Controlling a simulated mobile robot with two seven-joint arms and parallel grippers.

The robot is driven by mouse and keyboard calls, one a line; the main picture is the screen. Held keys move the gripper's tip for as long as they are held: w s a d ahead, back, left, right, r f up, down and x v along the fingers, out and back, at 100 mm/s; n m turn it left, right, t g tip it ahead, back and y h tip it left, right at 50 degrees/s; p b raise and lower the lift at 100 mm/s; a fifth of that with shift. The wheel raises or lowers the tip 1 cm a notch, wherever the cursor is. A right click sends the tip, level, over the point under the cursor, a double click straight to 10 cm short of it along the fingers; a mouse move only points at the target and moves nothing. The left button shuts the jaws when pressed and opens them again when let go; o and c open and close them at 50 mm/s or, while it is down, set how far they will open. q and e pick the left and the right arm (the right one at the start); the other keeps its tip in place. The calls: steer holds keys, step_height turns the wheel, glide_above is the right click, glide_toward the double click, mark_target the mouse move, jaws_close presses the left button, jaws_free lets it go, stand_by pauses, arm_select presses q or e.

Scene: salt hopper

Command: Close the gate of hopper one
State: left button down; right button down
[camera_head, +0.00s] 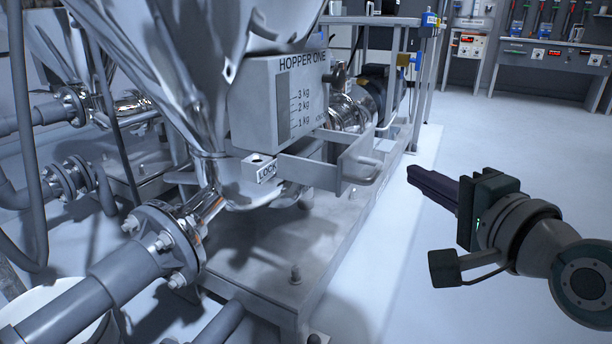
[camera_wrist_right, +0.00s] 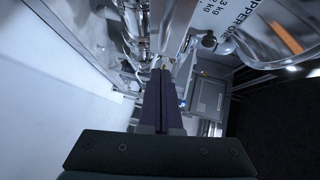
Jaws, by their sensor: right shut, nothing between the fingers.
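Hopper one (camera_head: 190,60) is a shiny metal cone with a grey gauge box (camera_head: 290,100) on its front, lettered HOPPER ONE. Its gate (camera_head: 310,172) is a flat grey plate that sticks out to the right below the box. A bar handle (camera_head: 368,165) is at the gate's outer end. A small block marked LOCK (camera_head: 262,167) sits beside the plate. My right gripper (camera_head: 411,175) is shut and empty, to the right of the handle and apart from it. Its dark fingers also show in the right wrist view (camera_wrist_right: 160,75). My left gripper is not in view.
The hopper stands on a grey metal base (camera_head: 265,265). A flanged pipe (camera_head: 110,285) crosses the lower left. A motor (camera_head: 375,85) is behind the gauge box. The pale floor (camera_head: 450,130) is clear on the right, with benches (camera_head: 550,50) at the back.

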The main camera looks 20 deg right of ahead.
mark_target(346, 171)
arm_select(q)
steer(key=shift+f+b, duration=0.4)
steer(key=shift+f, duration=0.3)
arm_select(e)
steer(key=shift+w+a+f, duration=0.2)
steer(key=shift+w+a, duration=0.35)
steer(key=shift+a, duration=0.05)
steer(key=shift+w+a+f, duration=0.15)
steer(key=shift+w+a, duration=0.4)
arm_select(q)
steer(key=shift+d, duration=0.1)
